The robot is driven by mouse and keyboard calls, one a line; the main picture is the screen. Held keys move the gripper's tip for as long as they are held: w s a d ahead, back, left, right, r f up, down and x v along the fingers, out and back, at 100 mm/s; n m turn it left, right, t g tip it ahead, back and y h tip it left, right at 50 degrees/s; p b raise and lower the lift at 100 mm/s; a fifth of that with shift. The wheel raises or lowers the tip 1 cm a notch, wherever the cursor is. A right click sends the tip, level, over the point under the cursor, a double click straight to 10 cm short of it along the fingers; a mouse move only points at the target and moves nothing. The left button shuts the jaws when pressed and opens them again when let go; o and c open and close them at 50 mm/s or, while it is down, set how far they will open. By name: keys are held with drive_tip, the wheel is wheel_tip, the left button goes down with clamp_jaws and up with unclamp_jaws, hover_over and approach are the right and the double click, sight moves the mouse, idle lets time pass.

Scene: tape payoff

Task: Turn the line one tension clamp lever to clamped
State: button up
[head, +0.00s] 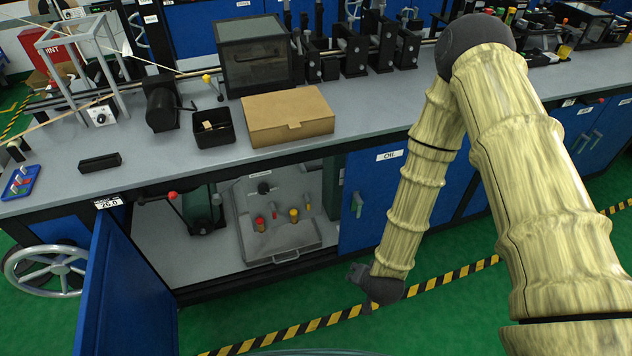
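A lever with a yellow knob (207,78) stands on the bench between a black round unit and a dark clear-sided box. A lever with a red knob (172,196) sticks out of a dark green unit (202,210) inside the open cabinet. I cannot read a label that tells which is the line one tension clamp lever. My arm hangs down at the right in a pale ribbed sleeve. The dark end of my arm with my gripper (364,282) is low in front of the blue cabinet doors, apart from both levers. Its fingers are too small and dark to tell open from shut.
An open blue door (110,285) juts out left of the cabinet opening. A grey tray (281,258) with red and yellow knobs lies inside. A cardboard box (287,114) and black bin (213,139) stand on the bench. The OIL door (378,200) is shut. A handwheel (45,270) is at far left.

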drive_tip(key=w+a+f+m+t+b, duration=0.2)
drive_tip(key=w+a+f+t+b, duration=0.15)
drive_tip(key=w+b, duration=0.55)
drive_tip(key=m+t+h+b, duration=0.3)
drive_tip(key=m+t+b, duration=0.7)
drive_tip(key=b, duration=1.7)
approach(315, 170)
drive_tip(key=r+m+g, duration=0.2)
drive_tip(key=w+b, duration=0.1)
drive_tip(key=w, duration=0.4)
drive_tip(key=w+d+b, duration=0.1)
drive_tip(key=w, duration=0.2)
drive_tip(key=shift+w+f+b, duration=0.25)
drive_tip(key=shift+w+b, duration=0.05)
drive_tip(key=shift+w+r, duration=0.1)
drive_tip(key=shift+w, duration=0.8)
drive_tip(key=shift+c, duration=0.4)
clamp_jaws()
